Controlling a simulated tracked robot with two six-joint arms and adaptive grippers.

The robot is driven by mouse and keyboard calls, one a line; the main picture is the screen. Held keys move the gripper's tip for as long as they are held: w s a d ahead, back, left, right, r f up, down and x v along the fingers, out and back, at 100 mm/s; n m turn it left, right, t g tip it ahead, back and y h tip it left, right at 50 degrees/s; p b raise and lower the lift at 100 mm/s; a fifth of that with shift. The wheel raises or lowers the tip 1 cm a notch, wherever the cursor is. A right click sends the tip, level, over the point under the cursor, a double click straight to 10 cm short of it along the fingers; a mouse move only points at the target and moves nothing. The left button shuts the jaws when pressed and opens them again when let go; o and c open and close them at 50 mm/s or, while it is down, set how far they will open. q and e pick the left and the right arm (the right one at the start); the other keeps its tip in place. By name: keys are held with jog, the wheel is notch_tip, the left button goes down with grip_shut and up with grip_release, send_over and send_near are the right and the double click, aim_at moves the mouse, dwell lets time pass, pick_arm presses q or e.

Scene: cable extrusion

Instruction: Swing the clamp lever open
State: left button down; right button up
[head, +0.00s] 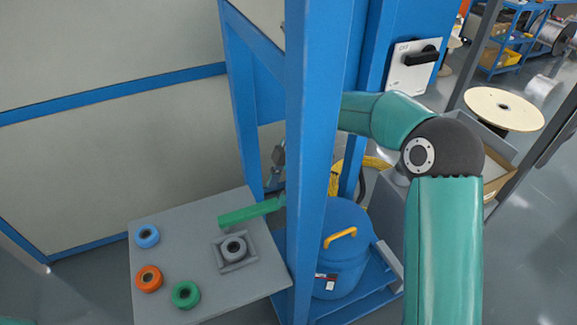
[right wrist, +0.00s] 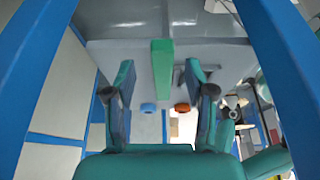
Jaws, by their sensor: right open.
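A green bar (head: 250,211), which I take to be the clamp lever, sticks out to the left from behind the blue post, over the back edge of the grey table. In the right wrist view the green bar (right wrist: 161,66) lies between the spread fingers of my right gripper (right wrist: 160,82), with a gap on each side. In the head view my right gripper (head: 279,162) is just above the bar's right end, partly hidden by the post. It is open and holds nothing. The bar's pivot is hidden. My left gripper is not in view.
The grey table (head: 205,218) carries a blue ring (head: 147,236), an orange ring (head: 149,279), a green ring (head: 186,294) and a grey ring (head: 233,248) in a square holder. The blue post (head: 312,130) stands close to my right arm. A blue drum (head: 345,250) stands behind it.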

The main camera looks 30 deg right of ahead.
jog(key=v, duration=0.8)
jog(key=shift+d+r, duration=0.2)
jog(key=shift+r, duration=0.1)
jog(key=shift+f, duration=0.1)
